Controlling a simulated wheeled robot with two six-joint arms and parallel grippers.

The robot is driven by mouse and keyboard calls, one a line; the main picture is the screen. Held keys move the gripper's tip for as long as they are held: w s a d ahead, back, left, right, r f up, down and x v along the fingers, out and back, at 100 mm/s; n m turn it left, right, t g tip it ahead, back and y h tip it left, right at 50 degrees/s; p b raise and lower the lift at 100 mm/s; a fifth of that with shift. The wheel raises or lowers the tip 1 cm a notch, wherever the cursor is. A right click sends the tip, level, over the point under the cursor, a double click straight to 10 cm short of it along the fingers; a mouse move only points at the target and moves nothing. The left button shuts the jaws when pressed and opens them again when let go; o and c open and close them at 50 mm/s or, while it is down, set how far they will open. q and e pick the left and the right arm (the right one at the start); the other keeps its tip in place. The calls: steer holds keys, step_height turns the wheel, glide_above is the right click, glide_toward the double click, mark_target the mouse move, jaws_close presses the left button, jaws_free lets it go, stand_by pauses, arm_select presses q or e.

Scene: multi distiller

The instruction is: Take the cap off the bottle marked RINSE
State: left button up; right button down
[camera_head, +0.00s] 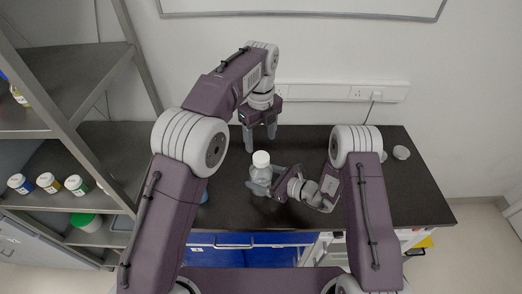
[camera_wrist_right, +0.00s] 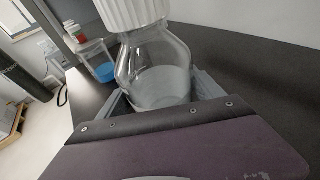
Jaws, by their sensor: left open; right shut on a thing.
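A clear bottle (camera_head: 262,174) with a white ribbed cap (camera_head: 261,159) stands upright on the dark table. My right gripper (camera_head: 264,186) is shut on the body of the bottle, below the cap. In the right wrist view the bottle (camera_wrist_right: 155,72) fills the space between the fingers, and its cap (camera_wrist_right: 132,13) is on, cut by the top edge. The bottle holds pale or clear contents. No RINSE marking can be read. My left gripper (camera_head: 261,137) is open and empty, pointing down above and behind the bottle, apart from the cap.
A beaker with blue liquid (camera_wrist_right: 104,72) stands on the table, with a small red-capped container (camera_wrist_right: 75,31) beyond it. A small white item (camera_head: 401,152) sits at the table's far right. Shelves with several capped bottles (camera_head: 48,182) stand at the left.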

mark_target(261, 156)
arm_select(q)
steer(key=m, duration=0.7)
steer(key=shift+m, duration=0.4)
arm_select(e)
steer(key=shift+r, duration=0.1)
arm_select(q)
step_height(261, 156, down, 8)
steer(key=shift+d, duration=0.1)
jaws_close()
steer(key=n, duration=1.9)
steer(key=shift+n, duration=0.3)
steer(key=n, duration=0.6)
steer(key=shift+r, duration=0.1)
steer(key=n, duration=0.7)
steer(key=shift+w, duration=0.1)
steer(key=n, duration=0.6)
steer(key=shift+n, duration=0.4)
steer(key=n, duration=0.9)
steer(key=shift+r, duration=0.1)
steer(key=n, duration=0.5)
steer(key=shift+n, duration=0.3)
